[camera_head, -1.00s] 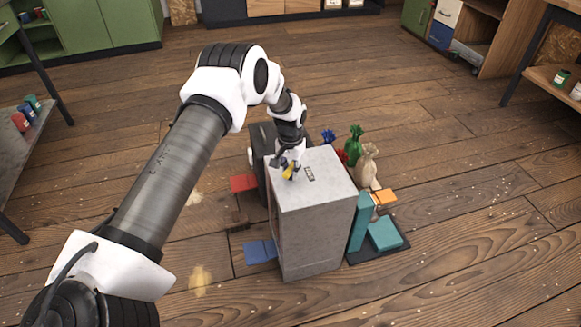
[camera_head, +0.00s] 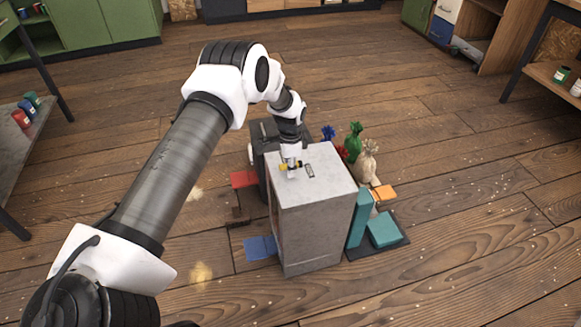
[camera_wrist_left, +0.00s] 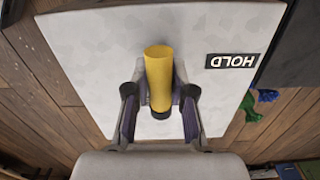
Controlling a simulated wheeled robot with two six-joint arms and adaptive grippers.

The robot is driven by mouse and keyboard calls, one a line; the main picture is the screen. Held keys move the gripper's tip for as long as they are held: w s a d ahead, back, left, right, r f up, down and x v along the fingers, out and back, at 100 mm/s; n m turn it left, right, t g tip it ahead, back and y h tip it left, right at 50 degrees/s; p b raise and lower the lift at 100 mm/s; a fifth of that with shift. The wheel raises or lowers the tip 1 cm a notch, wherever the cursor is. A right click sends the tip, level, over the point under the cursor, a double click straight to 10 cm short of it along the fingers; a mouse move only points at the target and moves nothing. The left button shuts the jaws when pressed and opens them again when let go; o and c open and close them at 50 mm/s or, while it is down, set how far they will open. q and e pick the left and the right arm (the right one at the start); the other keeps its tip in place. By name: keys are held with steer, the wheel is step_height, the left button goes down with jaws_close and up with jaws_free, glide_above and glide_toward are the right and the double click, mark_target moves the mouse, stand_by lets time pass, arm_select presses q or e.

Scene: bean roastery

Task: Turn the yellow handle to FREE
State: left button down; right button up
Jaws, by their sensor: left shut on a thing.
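A grey speckled cabinet (camera_head: 318,188) stands upright on the floor, and its top also shows in the left wrist view (camera_wrist_left: 95,40). The yellow handle (camera_wrist_left: 159,72) is on this top, a short bar with a dark collar at its near end. In the head view only a small part of the handle (camera_head: 283,167) shows beside the fingers. My left gripper (camera_wrist_left: 159,108) is shut on the handle, one finger on each side. It comes down from above in the head view (camera_head: 291,166). A black HOLD label (camera_wrist_left: 233,60) lies beside the handle, upside down. No FREE label is visible.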

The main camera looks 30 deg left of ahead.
arm_select(q)
steer(key=shift+m, duration=0.6)
steer(key=c, duration=0.9)
jaws_free()
step_height(320, 180, up, 12)
steer(key=shift+f, duration=0.1)
steer(key=shift+s, duration=0.1)
